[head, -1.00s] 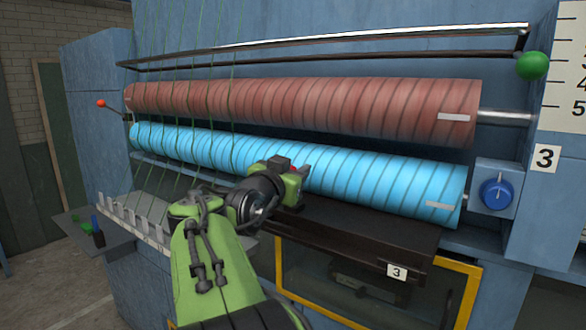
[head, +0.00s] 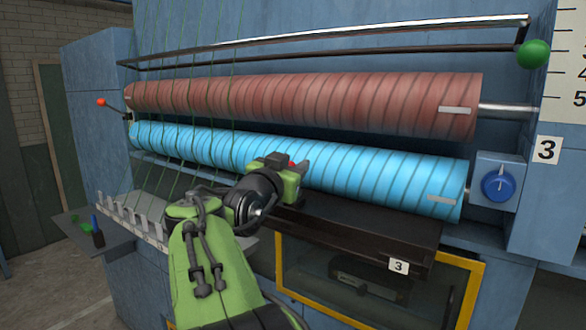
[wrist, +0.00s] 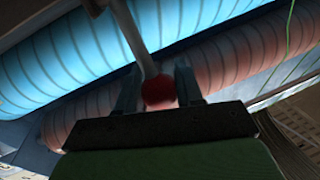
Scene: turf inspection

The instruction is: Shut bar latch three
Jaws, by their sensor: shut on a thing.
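My gripper (head: 297,172) is in front of the blue roller, above the dark bar, in the head view. In the wrist view its two fingers (wrist: 158,85) are shut on a red ball knob (wrist: 159,91) at the end of a grey lever (wrist: 135,35). In the head view only a bit of red shows at the gripper; the lever is mostly hidden. The dark bar (head: 350,232) with a small label 3 (head: 398,266) runs below the blue roller. I cannot tell how far the latch is turned.
The blue roller (head: 400,178) and the red-brown roller (head: 300,106) lie close behind. A green ball knob (head: 533,54) and a blue dial (head: 497,186) are at right. Another red-knobbed lever (head: 101,102) is at far left. A yellow-framed window (head: 470,290) is below.

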